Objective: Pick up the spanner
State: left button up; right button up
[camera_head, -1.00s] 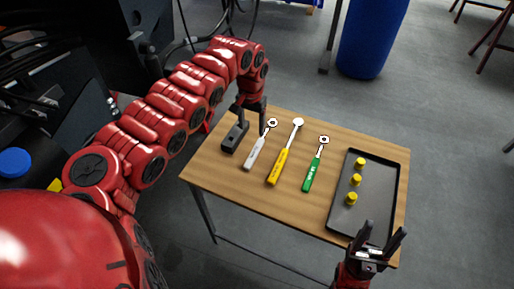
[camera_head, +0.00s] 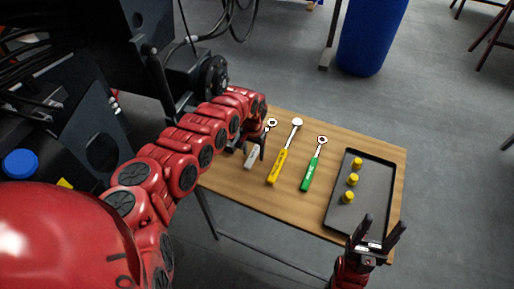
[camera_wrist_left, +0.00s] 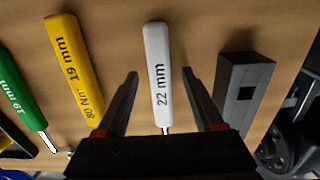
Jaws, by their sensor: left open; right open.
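Three spanners lie side by side on the wooden table: one with a white handle (camera_head: 251,160), one with a yellow handle (camera_head: 278,167) and one with a green handle (camera_head: 308,179). My left gripper (camera_wrist_left: 160,73) is open over the white spanner (camera_wrist_left: 157,50), marked 22 mm. Its fingers are on either side of the handle in the left wrist view, with gaps on both sides. In the head view my left gripper partly covers this spanner. The yellow handle (camera_wrist_left: 70,55) reads 19 mm. My right gripper (camera_head: 383,222) is open and empty near the tray's front corner.
A black block (camera_wrist_left: 243,85) stands close to the right of the white spanner in the wrist view. A dark tray (camera_head: 342,215) with three yellow caps (camera_head: 353,180) lies at the table's right. A blue barrel (camera_head: 372,35) stands on the floor beyond.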

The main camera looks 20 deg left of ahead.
pick_arm(q)
jog(key=shift+f, duration=0.1)
grip_shut()
dwell(0.3)
dwell(1.1)
